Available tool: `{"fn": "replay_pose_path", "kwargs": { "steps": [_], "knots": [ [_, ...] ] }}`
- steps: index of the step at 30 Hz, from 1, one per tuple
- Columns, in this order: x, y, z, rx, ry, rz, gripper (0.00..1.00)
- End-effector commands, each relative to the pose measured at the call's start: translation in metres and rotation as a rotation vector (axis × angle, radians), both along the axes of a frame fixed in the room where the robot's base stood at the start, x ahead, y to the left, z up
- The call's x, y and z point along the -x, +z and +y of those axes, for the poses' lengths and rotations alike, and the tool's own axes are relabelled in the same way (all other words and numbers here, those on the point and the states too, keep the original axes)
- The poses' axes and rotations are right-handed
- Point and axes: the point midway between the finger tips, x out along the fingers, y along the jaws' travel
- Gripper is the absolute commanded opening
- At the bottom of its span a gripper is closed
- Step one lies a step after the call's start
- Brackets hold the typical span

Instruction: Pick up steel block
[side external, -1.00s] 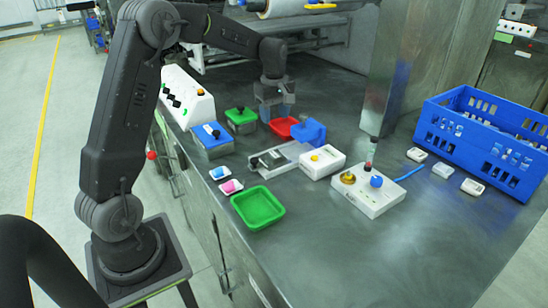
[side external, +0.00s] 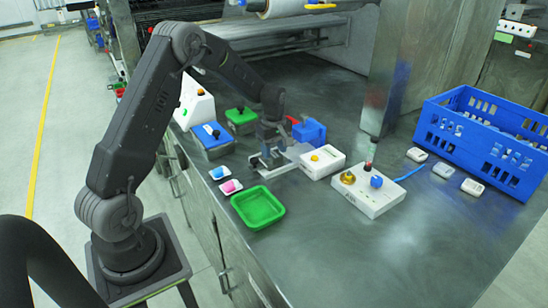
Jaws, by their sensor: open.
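My gripper (side external: 272,152) points down over the left part of a low metal fixture (side external: 288,160) in the middle of the bench. Its jaws are open, with one finger on each side of the spot where a small dark steel block sat earlier. The block is now mostly hidden by the fingers, and I cannot tell whether they touch it.
Right of the fixture are a white box with a yellow button (side external: 324,162) and a white box with knobs (side external: 368,190). A blue part (side external: 309,131) stands behind. A green tray (side external: 258,207) lies in front. A blue crate (side external: 485,140) is at right.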

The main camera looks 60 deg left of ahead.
Motion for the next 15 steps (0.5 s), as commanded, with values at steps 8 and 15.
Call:
{"fn": "replay_pose_path", "kwargs": {
  "steps": [8, 15],
  "knots": [
    [0.000, -0.017, 0.000, 0.000, 0.000, 0.000, 0.51],
    [0.000, -0.017, 0.000, 0.000, 0.000, 0.000, 0.41]
  ]
}}
